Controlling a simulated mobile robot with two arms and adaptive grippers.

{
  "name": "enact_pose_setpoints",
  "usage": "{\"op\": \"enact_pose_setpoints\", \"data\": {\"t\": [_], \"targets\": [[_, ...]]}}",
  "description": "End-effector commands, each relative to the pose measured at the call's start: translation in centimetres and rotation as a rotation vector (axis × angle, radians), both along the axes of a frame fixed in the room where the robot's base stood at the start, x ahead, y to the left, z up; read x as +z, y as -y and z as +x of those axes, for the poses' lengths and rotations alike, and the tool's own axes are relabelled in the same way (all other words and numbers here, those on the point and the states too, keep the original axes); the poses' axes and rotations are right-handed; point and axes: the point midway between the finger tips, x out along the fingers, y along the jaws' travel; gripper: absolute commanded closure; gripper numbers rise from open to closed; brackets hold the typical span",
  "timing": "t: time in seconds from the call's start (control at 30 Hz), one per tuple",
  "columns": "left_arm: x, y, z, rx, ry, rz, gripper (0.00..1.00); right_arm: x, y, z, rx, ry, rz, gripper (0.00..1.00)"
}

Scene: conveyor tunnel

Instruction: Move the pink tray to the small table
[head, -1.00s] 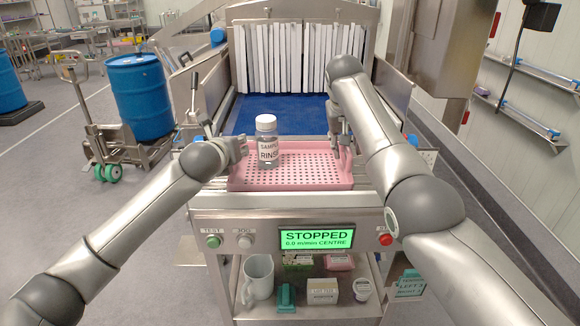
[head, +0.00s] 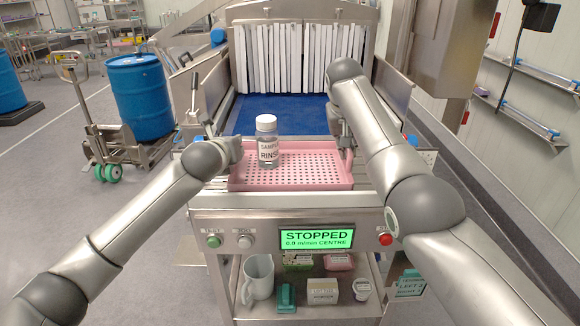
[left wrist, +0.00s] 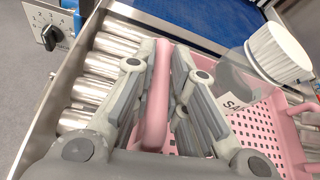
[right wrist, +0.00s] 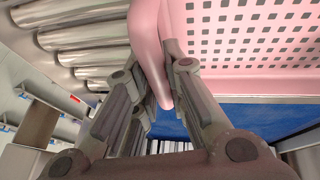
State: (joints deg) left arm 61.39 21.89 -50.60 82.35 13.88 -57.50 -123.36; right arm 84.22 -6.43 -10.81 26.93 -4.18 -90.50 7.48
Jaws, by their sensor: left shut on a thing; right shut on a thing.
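The pink tray (head: 290,178) has a perforated floor and lies at the near end of the conveyor, in front of the blue belt. A clear sample bottle (head: 267,150) with a white cap and a "SAMPLE RINSE" label stands upright on its left part. My left gripper (left wrist: 158,95) is shut on the tray's left handle (left wrist: 155,110). My right gripper (right wrist: 160,90) is shut on the right handle (right wrist: 150,45). In the head view the right fingers (head: 346,150) show at the tray's right side, and the left fingers are mostly hidden by the arm. The small table cannot be made out for certain.
Steel rollers (left wrist: 105,75) lie beside the tray. White strip curtains (head: 300,57) hang behind the blue belt (head: 275,113). The control panel in front reads STOPPED (head: 317,237). A shelf below holds a mug (head: 258,278) and small boxes. A blue drum (head: 142,97) stands on a pallet truck at left.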

Motion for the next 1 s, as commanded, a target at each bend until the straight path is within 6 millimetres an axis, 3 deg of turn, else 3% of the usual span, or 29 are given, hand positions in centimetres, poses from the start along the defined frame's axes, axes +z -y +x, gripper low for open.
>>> {"op": "enact_pose_setpoints", "data": {"t": [0.37, 1.0], "targets": [[0.7, 0.0, 0.0, 0.000, 0.002, 0.000, 1.00, 0.7, 0.0, 0.0, -0.001, 0.003, -0.001, 1.00], [5.1, -0.1, 0.0, 0.001, 0.002, 0.000, 1.00, 5.1, 0.0, 0.1, -0.001, 0.003, -0.001, 1.00]]}}
